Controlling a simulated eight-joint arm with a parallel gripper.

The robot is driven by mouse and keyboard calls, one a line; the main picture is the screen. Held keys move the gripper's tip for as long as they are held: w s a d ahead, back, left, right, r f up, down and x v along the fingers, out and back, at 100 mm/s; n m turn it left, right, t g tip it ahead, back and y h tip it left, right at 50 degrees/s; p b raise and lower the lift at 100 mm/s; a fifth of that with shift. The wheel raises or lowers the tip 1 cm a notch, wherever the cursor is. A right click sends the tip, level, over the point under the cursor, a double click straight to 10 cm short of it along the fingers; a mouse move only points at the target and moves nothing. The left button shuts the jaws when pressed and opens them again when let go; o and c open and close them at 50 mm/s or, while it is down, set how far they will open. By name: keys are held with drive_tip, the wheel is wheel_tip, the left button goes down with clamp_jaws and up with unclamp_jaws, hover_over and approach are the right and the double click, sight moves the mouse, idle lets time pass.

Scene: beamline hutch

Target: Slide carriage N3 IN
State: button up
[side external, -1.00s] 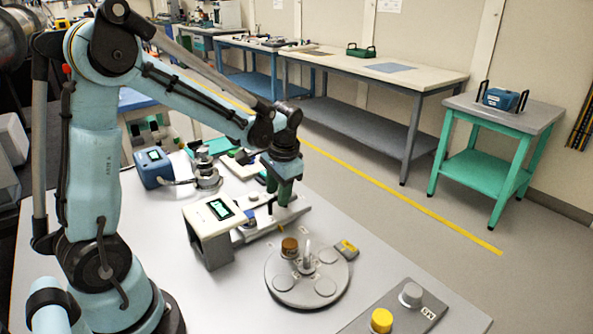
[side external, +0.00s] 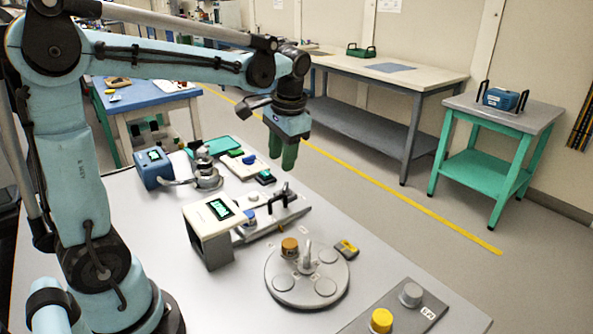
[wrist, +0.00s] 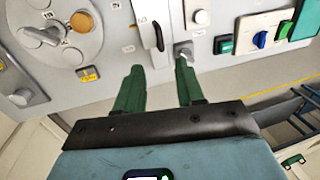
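A slide unit with a pale rail (side external: 262,226) lies on the grey table. A black upright handle (side external: 284,197) stands on its carriage, right of a housing with a lit green display (side external: 220,209); I cannot read the display. The handle also shows in the wrist view (wrist: 158,36), just beyond my fingertips. My gripper (side external: 283,160) hangs above and behind the handle, apart from it. In the wrist view its two green fingers (wrist: 160,67) are spread with nothing between them. I cannot make out an N3 label.
A round grey turntable (side external: 285,292) with a brown knob stands in front of the slide. A plate with yellow (side external: 381,320) and grey knobs is at front right. A blue box (side external: 153,168) and small switch panels (side external: 243,162) lie behind.

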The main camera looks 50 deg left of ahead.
sight(278, 196)
drive_tip(key=shift+d+r, duration=0.15)
drive_tip(key=shift+r, duration=0.6)
drive_tip(key=shift+w, duration=0.1)
drive_tip(key=f, duration=0.4)
drive_tip(key=a+f, duration=0.1)
drive_tip(key=f, duration=0.3)
drive_tip(key=a+f, duration=0.1)
drive_tip(key=f, duration=0.3)
drive_tip(key=shift+a, duration=0.2)
drive_tip(key=shift+c, duration=0.3)
clamp_jaws()
